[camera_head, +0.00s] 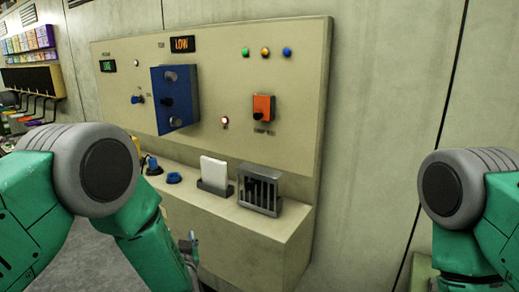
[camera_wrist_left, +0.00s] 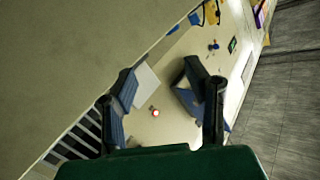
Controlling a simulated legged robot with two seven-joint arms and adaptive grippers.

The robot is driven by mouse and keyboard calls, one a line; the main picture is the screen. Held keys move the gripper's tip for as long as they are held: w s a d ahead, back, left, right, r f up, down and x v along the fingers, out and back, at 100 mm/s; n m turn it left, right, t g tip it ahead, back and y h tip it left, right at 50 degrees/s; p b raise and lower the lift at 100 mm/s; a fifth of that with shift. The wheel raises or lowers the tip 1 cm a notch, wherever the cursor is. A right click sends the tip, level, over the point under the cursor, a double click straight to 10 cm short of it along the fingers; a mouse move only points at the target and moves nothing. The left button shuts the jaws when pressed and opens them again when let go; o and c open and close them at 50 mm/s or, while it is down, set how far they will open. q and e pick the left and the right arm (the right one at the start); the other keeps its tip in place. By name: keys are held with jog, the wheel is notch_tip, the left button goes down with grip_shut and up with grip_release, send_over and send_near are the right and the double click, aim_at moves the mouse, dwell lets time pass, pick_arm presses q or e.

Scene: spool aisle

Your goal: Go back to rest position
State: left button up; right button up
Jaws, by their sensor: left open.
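My left arm comes in from the left in the head view, and its gripper (camera_head: 190,245) shows small and partly hidden beside the front of the panel's ledge. In the left wrist view my left gripper (camera_wrist_left: 166,95) has its two dark fingers wide apart with nothing between them. The panel lies beyond the fingers. My right arm shows at the right of the head view, bent downward, but its gripper is outside the picture.
A beige control panel (camera_head: 220,90) carries a blue box (camera_head: 184,97), an orange switch (camera_head: 263,108) and lights. Its ledge (camera_head: 225,205) holds a white card in a holder (camera_head: 214,172), a slotted grey rack (camera_head: 259,190) and blue round parts (camera_head: 174,178). Shelves stand far left.

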pick_arm(q)
jog(key=s+a+f+m+g+h, duration=0.15)
jog(key=s+f+g, duration=0.25)
jog(key=s+f, duration=0.5)
jog(key=s+a+f+g+h, duration=0.35)
jog(key=s+f, duration=0.45)
jog(key=s, duration=0.4)
jog(key=s+a+f+n+g, duration=0.1)
jog(key=s+g, duration=0.6)
jog(key=s, duration=1.6)
jog(key=shift+s+a+f+g, duration=0.2)
jog(key=shift+a+f+g, duration=0.1)
jog(key=shift+a+g, duration=0.1)
jog(key=shift+w, duration=0.15)
